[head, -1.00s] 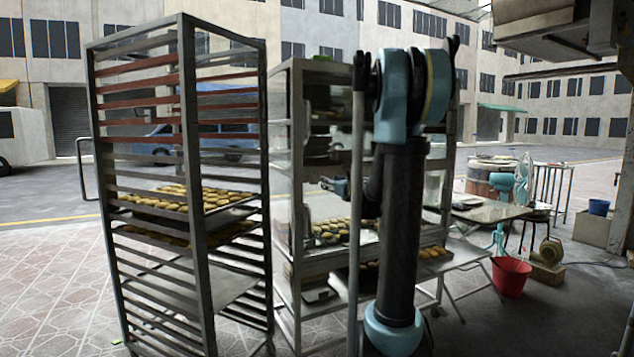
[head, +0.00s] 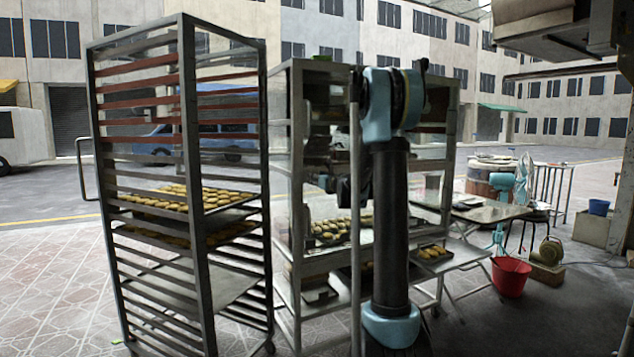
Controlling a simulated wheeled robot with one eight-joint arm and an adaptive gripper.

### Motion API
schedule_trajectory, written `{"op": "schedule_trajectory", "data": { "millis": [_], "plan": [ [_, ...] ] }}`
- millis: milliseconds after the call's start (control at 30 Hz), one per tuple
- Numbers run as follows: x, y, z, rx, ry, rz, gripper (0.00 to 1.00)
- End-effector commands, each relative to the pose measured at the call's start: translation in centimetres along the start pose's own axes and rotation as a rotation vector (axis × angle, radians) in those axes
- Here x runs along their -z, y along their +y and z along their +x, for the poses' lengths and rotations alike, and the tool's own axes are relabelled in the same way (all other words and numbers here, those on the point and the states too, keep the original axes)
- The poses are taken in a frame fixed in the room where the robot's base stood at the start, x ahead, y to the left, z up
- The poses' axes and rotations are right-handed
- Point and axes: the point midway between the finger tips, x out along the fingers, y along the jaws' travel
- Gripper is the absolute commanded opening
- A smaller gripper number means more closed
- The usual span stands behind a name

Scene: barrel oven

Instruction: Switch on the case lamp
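A glass-sided display case (head: 298,150) stands in the middle of the head view, with trays of buns (head: 338,228) on its shelves. I cannot make out the case lamp or its switch. My arm stands in front of the case and covers its right half. My gripper (head: 328,183) seems to be the small dark shape at the arm's left, before the case. It is too small and dark to tell whether it is open or shut.
A tall metal rack (head: 195,190) with bun trays stands close at the left of the case. A steel table (head: 490,212), a red bucket (head: 510,276) and a fan (head: 551,250) are at the right. Tiled floor (head: 55,285) is clear at the left.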

Motion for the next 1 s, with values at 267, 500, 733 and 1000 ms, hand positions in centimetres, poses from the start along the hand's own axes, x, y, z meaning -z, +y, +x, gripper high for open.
{"op": "schedule_trajectory", "data": {
  "millis": [267,500,733,1000],
  "plan": [
    [0.00,-0.01,0.10,0.000,0.000,0.000,0.42],
    [0.00,-0.01,0.09,0.000,0.000,0.000,0.00],
    [0.08,0.03,0.12,-0.002,-0.012,0.002,0.00],
    [0.33,0.14,0.19,-0.007,-0.091,0.002,0.00]
  ]
}}
